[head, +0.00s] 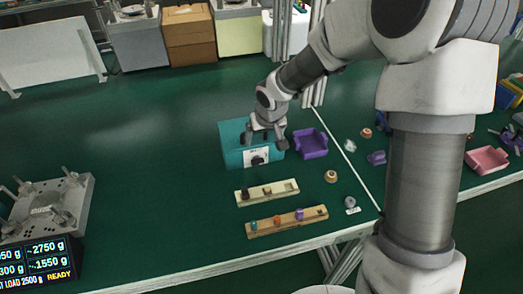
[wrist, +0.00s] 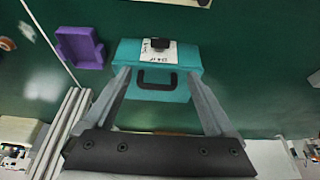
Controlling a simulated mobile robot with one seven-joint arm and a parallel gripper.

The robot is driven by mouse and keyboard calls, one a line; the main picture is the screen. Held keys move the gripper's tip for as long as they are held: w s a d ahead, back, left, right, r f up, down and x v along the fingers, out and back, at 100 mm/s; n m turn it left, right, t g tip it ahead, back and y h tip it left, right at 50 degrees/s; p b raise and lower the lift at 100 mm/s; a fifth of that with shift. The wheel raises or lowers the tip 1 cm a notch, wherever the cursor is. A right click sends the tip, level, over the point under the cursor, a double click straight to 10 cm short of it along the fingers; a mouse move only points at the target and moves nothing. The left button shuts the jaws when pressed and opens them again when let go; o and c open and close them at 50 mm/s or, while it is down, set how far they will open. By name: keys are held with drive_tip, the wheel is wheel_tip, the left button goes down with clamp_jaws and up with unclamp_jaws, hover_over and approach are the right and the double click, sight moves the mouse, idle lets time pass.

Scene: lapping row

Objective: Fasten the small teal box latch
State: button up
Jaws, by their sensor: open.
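A small teal box (head: 231,147) stands on the green table in the head view. Its front carries a white plate (head: 248,156) with a black latch (head: 258,160); the latch's position is too small to read. My gripper (head: 266,132) is above the box. In the wrist view the teal box (wrist: 185,91) lies ahead of my open gripper (wrist: 157,75), with a black handle (wrist: 157,73) on its top, seen between the fingers. The black latch (wrist: 161,43) shows on the far side, beyond the fingertips. The jaws hold nothing; whether they touch the box is unclear.
A purple open bin (head: 311,146) stands just right of the box. Two strips (head: 254,194) (head: 266,229) with small parts lie in front. A metal fixture (head: 62,205) is at the left.

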sight(258, 161)
drive_tip(key=b+x, duration=0.2)
drive_tip(key=x, duration=1.5)
drive_tip(key=c, duration=1.4)
